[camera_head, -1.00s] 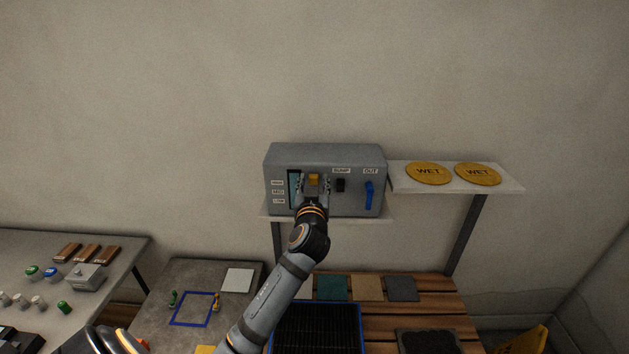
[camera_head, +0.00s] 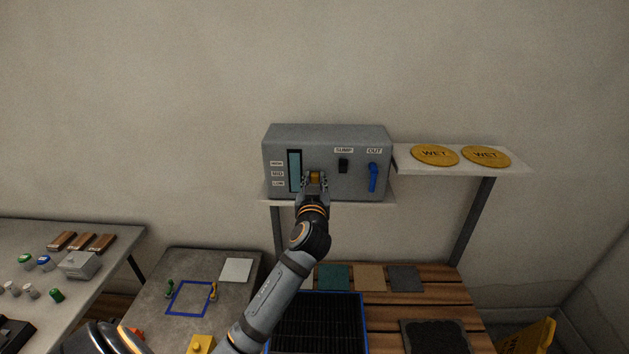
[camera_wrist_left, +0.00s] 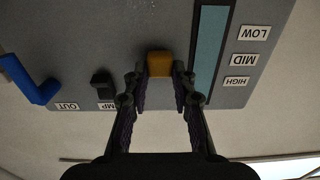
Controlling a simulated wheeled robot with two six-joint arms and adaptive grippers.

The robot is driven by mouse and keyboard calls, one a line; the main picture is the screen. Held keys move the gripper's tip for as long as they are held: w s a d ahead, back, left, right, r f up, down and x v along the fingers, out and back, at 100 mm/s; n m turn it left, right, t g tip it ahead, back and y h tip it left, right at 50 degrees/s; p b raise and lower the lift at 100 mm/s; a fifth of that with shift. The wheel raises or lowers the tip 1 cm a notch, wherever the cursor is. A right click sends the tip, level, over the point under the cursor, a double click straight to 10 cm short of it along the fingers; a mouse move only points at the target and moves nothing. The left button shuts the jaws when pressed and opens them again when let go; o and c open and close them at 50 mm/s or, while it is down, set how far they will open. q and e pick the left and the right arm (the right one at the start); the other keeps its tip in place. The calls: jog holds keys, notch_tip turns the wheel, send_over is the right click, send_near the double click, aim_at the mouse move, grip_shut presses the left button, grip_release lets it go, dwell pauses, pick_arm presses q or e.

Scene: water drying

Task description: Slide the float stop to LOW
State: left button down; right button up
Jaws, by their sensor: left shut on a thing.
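The float stop (camera_head: 315,176) is a small yellow block on the front of a grey control box (camera_head: 328,136). It sits beside a tall blue-green gauge strip (camera_head: 295,171). In the left wrist view, which is upside down, the float stop (camera_wrist_left: 160,64) is about level with the MID label (camera_wrist_left: 243,60). The LOW label (camera_wrist_left: 255,33) and HIGH label (camera_wrist_left: 237,82) lie to either side of MID. My left gripper (camera_head: 315,183) is shut on the float stop, with one finger on each side. My right gripper is not in view.
A black SUMP switch (camera_head: 343,166) and a blue OUT lever (camera_head: 373,178) are on the box, right of the gripper. Two yellow WET discs (camera_head: 435,155) lie on a shelf at the right. Worktables stand below.

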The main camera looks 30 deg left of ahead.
pick_arm(q)
notch_tip(320, 180, down, 3)
jog(key=shift+f+b, duration=0.1)
jog(key=shift+b, duration=0.55)
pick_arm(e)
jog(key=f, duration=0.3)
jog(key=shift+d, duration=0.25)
pick_arm(q)
jog(key=c, duration=1.5)
grip_release()
jog(key=o, duration=0.4)
jog(key=shift+w, duration=0.15)
jog(key=v, duration=0.7)
jog(key=shift+s, duration=0.3)
